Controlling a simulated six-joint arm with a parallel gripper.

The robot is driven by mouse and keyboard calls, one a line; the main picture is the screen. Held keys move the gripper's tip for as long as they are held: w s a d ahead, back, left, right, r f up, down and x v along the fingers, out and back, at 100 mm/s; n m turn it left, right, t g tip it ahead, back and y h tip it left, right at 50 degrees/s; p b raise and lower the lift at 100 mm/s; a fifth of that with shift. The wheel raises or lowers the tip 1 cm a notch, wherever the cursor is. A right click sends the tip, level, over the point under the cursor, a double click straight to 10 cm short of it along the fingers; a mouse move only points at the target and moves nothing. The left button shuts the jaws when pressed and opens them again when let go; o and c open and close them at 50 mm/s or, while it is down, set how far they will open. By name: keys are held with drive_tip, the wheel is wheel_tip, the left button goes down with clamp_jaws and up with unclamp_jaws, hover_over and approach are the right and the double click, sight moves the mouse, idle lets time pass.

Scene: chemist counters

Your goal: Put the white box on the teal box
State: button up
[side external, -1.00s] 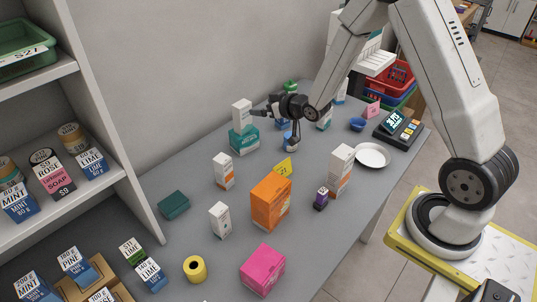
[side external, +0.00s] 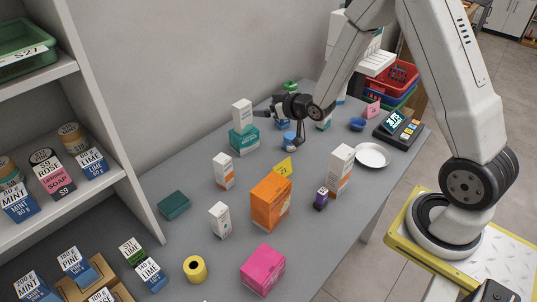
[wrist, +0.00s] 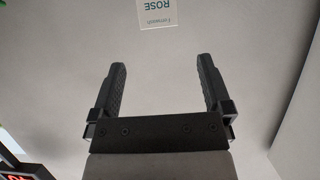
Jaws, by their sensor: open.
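The white box (side external: 242,116) stands upright on top of the teal box (side external: 244,140), near the back wall in the side view. The teal box rests on the grey counter. My gripper (side external: 263,112) is level with the white box, just to its right. In the wrist view my gripper (wrist: 160,78) is open, with nothing between its fingers. A white box face with the word ROSE (wrist: 157,13) shows beyond the fingertips, cut off by the top edge. The teal box does not show in the wrist view.
An orange box (side external: 271,203), several white-and-orange boxes (side external: 223,171) and a pink box (side external: 262,270) stand nearer the camera. A blue item (side external: 289,139) stands below my wrist. A white plate (side external: 372,155) lies at the right.

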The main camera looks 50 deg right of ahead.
drive_tip(key=s+a+r+g, duration=0.1)
drive_tip(key=s+a+g, duration=0.3)
drive_tip(key=s, duration=0.7)
drive_tip(key=s+a+g, duration=0.4)
drive_tip(key=s+g, duration=0.2)
drive_tip(key=s, duration=0.5)
drive_tip(key=shift+a+r+g, duration=0.3)
drive_tip(key=shift+a+r, duration=0.05)
